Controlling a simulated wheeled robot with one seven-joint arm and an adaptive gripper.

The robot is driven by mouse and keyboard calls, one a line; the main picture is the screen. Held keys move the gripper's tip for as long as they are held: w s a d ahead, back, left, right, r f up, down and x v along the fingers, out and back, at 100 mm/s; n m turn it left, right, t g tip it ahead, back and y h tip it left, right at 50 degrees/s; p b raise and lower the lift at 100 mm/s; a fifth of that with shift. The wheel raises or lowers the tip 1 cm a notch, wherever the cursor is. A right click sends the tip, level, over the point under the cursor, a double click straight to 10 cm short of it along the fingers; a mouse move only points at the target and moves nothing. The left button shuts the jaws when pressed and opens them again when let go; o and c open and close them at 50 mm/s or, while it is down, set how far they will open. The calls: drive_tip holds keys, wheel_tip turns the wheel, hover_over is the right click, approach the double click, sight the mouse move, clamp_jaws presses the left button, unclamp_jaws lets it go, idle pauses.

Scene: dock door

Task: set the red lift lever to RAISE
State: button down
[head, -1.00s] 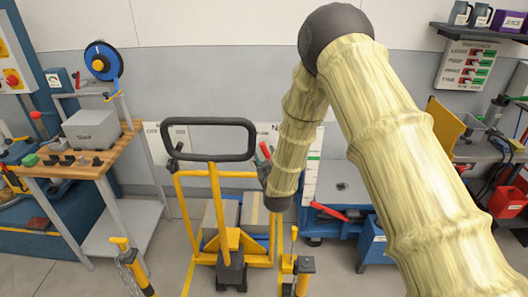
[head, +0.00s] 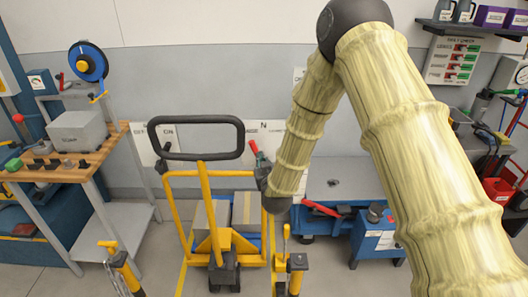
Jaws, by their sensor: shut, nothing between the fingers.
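A red lever (head: 254,147) stands up at the right of the black loop handle (head: 196,119) of a yellow-framed cart. A second red lever (head: 320,208) lies almost flat at the front of a blue bench (head: 345,190). I cannot read a RAISE mark on either, so I cannot tell which is the lift lever. My gripper (head: 262,179) is small, dark and partly hidden by my forearm. It is shut and empty, just below the upright red lever. I cannot tell whether they touch.
The cart carries grey and brown boxes (head: 245,210). Yellow posts (head: 296,262) stand in front of it. A wooden workbench (head: 70,160) is at the left, and a switch panel (head: 455,62) hangs on the right wall. My arm covers much of the right side.

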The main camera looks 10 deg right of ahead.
drive_tip(key=w+d+r+m+g+y+b, duration=0.1)
drive_tip(key=d+r+m+y+b, duration=0.25)
drive_tip(key=d+m+b, duration=0.6)
drive_tip(key=w+m+p, duration=0.1)
drive_tip(key=w, duration=0.2)
drive_tip(key=w+a+f+m+p, duration=0.1)
drive_tip(key=w+p, duration=0.1)
drive_tip(key=w+a+f+m+p, duration=0.1)
drive_tip(key=w, duration=0.2)
drive_tip(key=shift+w+a+f+m, duration=0.1)
drive_tip(key=shift+w+m, duration=0.2)
drive_tip(key=shift+m, duration=0.05)
drive_tip(key=a, duration=0.1)
drive_tip(key=a+f+p, duration=0.1)
drive_tip(key=shift+w+a+f, duration=0.1)
drive_tip(key=shift+w+a, duration=0.05)
drive_tip(key=shift+a, duration=0.25)
drive_tip(key=shift+a+f, duration=0.25)
drive_tip(key=shift+a, duration=0.3)
drive_tip(key=shift+a+p, duration=0.1)
drive_tip(key=shift+p, duration=0.2)
drive_tip(key=shift+a+r+n, duration=0.1)
drive_tip(key=shift+a+n, duration=0.5)
drive_tip(key=shift+a, duration=0.1)
drive_tip(key=shift+w+a+n+g+h+p, duration=0.15)
drive_tip(key=shift+a+n+g+h+p, duration=0.35)
drive_tip(key=shift+a+n, duration=0.15)
